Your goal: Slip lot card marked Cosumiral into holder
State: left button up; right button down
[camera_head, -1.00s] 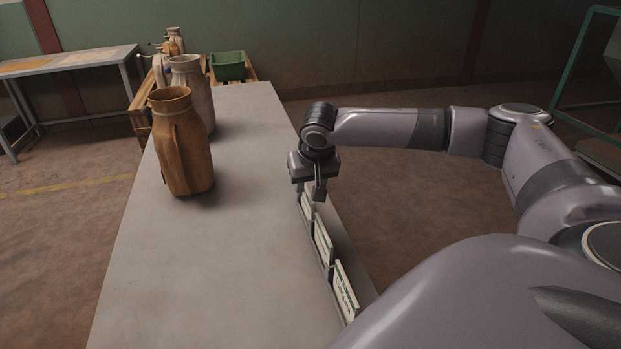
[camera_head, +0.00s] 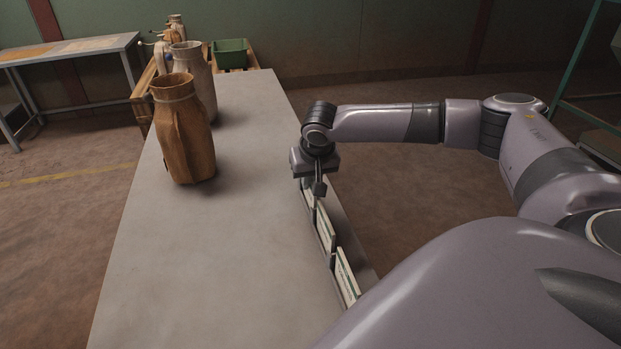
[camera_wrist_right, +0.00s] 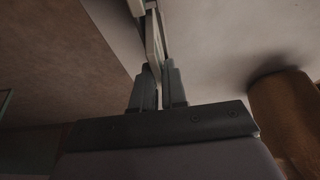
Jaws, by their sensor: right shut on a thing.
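Pale cards with printing stand in a row along the table's right edge: a near card (camera_head: 346,277), a middle card (camera_head: 325,230) and a far card (camera_head: 308,196). Their print is too small to read, so I cannot tell which one says Cosumiral. A dark strip behind them looks like the holder (camera_head: 332,262). My right gripper (camera_head: 319,189) points down at the far card. In the right wrist view its fingers (camera_wrist_right: 160,88) are shut on a thin pale card (camera_wrist_right: 154,45), seen edge-on. Whether this card sits in the holder cannot be told. My left gripper is not in view.
A brown sack (camera_head: 184,135) and a paler sack (camera_head: 194,85) stand at the table's far left. The grey tabletop (camera_head: 225,260) is otherwise clear. A green bin (camera_head: 230,53) sits on a wooden pallet beyond. Another table (camera_head: 75,48) is at the back left.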

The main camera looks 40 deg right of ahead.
jog(key=shift+r+p, duration=0.55)
jog(key=shift+r, duration=0.1)
notch_tip(320, 180, up, 2)
jog(key=p, duration=0.2)
jog(key=shift+p, duration=0.3)
jog(key=shift+r+p, duration=1.05)
jog(key=shift+p, duration=0.15)
jog(key=shift+r+p, duration=1)
jog(key=shift+p, duration=0.2)
jog(key=w+a+p, duration=0.3)
jog(key=w+a, duration=0.1)
jog(key=a, duration=0.4)
jog(key=shift+w+a, duration=0.4)
